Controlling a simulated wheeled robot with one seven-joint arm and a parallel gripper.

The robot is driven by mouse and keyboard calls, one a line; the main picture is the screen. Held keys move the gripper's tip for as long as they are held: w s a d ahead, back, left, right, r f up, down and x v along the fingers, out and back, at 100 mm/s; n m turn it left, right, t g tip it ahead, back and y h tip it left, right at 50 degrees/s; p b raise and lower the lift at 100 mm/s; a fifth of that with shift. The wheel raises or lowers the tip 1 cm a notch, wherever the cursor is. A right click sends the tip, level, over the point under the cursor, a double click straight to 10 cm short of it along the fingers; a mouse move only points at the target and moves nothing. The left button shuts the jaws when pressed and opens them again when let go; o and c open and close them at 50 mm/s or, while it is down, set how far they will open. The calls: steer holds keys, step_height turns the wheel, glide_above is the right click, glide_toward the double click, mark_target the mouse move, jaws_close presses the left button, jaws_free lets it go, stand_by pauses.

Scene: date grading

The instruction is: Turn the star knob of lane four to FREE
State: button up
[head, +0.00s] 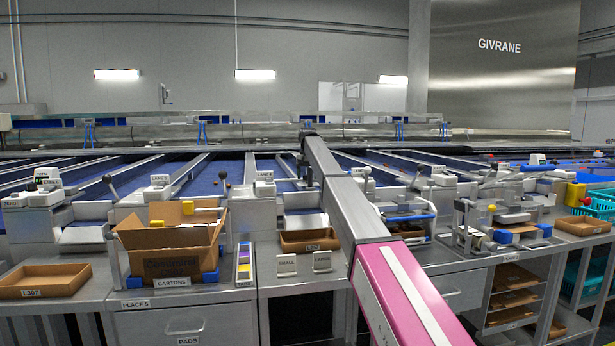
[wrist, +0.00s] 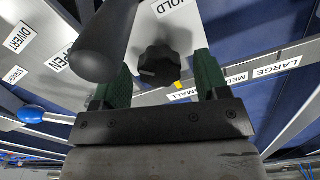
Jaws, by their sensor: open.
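The black star knob (wrist: 160,65) shows in the wrist view, on a light panel between a HOLD label (wrist: 176,8) and a SMALL label (wrist: 184,94). My gripper (wrist: 161,74) is open, with one green finger on each side of the knob. I cannot tell whether the fingers touch it. A FREE label is not readable here. In the head view my pink and grey arm reaches forward over the bench, and the knob cannot be made out.
A black lever handle (wrist: 106,42) stands close beside the left finger in the wrist view. A blue-ended lever (wrist: 31,114) lies further left. In the head view, a cardboard carton (head: 170,245) and a shallow brown tray (head: 307,240) stand left of my arm.

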step_height(320, 180, up, 11)
steer(key=shift+f, duration=0.15)
stand_by(0.4)
